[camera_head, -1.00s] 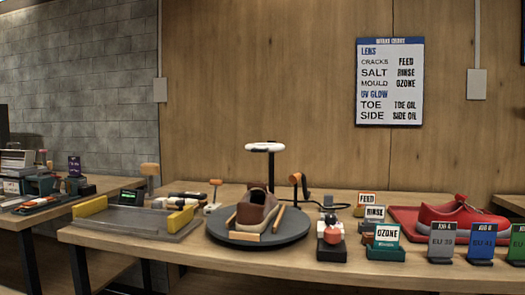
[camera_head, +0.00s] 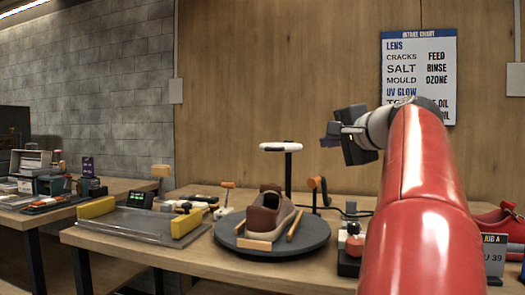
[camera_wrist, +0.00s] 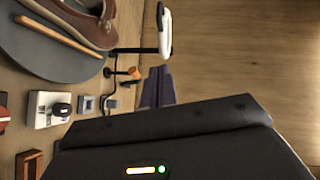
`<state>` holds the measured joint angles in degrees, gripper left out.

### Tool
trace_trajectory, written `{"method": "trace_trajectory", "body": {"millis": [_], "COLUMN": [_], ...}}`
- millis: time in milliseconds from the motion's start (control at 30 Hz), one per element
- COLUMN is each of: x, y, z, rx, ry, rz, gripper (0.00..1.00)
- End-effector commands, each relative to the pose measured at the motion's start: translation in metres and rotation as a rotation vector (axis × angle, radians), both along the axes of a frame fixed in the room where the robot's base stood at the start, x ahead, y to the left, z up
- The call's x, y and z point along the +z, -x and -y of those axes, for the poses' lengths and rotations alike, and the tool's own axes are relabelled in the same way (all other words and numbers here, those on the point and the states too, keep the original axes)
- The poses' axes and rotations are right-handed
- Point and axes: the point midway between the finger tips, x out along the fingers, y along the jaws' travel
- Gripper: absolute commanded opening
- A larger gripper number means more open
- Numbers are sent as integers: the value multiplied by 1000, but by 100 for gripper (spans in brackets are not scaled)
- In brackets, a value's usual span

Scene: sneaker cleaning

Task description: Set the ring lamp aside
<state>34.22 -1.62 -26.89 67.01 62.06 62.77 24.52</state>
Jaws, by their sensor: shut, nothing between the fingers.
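The ring lamp (camera_head: 281,147) has a white ring head on a dark upright post. It stands on the table behind the round dark turntable (camera_head: 316,238). A brown shoe (camera_head: 268,212) sits on the turntable in front of the lamp. My gripper (camera_head: 329,138) is up in the air to the right of the lamp head, apart from it, shut and empty. In the wrist view the lamp's white head (camera_wrist: 165,31) shows sideways near the top, beyond my dark finger tips (camera_wrist: 157,88). The lamp's foot is hidden behind the turntable.
An orange-headed tool (camera_head: 317,184) stands just right of the lamp post. A tray with yellow bars (camera_head: 96,208) lies at left. A wall chart (camera_head: 423,50) hangs behind my red arm, which hides much of the table's right side. The air around the lamp head is free.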

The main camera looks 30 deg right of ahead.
Motion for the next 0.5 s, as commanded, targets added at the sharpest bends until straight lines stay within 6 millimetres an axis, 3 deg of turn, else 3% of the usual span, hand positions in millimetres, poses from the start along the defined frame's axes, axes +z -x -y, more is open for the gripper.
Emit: {"method": "trace_trajectory", "body": {"millis": [500], "x": [4], "y": [-4], "z": [4], "rx": [-6], "ry": [-2], "rz": [12], "gripper": [0]}}
